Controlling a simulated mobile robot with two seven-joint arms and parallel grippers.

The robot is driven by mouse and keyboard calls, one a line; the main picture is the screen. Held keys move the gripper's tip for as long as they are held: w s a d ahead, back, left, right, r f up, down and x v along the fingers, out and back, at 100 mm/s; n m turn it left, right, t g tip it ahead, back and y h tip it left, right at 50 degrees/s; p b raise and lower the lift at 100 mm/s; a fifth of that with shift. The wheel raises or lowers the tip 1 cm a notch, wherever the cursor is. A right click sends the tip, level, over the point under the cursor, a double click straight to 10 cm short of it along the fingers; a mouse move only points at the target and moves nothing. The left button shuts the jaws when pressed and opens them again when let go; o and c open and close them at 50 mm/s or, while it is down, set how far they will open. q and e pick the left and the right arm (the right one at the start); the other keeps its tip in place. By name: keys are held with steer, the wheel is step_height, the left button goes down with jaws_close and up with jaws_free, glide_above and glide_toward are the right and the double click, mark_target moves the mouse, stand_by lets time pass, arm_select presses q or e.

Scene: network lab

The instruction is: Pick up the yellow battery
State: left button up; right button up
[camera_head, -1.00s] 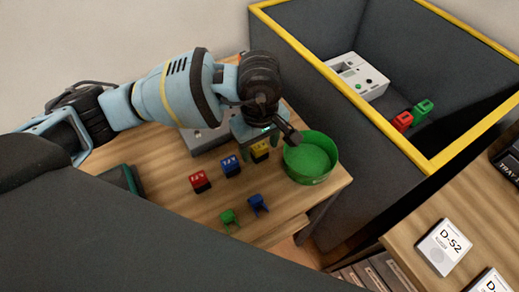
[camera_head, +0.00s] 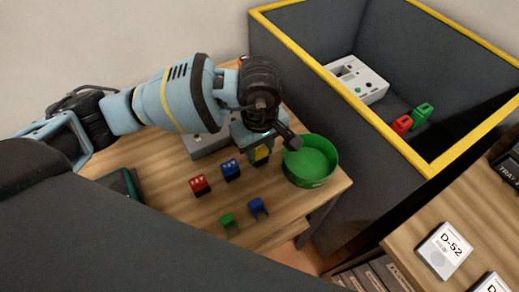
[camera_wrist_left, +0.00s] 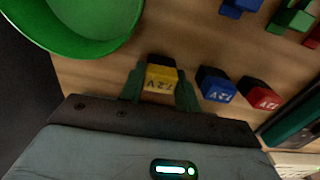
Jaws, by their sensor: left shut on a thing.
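The yellow battery (camera_head: 262,154) stands on the wooden table, just left of the green bowl. My left gripper (camera_head: 258,150) comes down over it from above. In the left wrist view the yellow battery (camera_wrist_left: 161,77) sits between the two fingers of my left gripper (camera_wrist_left: 160,88), which is shut on it. The top of the battery is partly hidden by the gripper in the head view. I cannot tell whether it is off the table. My right gripper is not in view.
A blue battery (camera_head: 230,169) and a red battery (camera_head: 200,185) stand to the left. The green bowl (camera_head: 310,162) is close on the right. Green and blue clips (camera_head: 229,222) lie at the table's front. A yellow-rimmed dark bin (camera_head: 342,93) stands beyond the bowl.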

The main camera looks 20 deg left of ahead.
mark_target(259, 149)
arm_select(q)
steer(key=shift+w+r, duration=0.1)
steer(key=shift+r, duration=0.55)
step_height(259, 149, up, 2)
steer(key=shift+r, duration=0.2)
steer(key=s+d+r+b, duration=0.1)
steer(key=s+d, duration=0.1)
steer(key=s, duration=1.4)
steer(key=shift+d, duration=0.4)
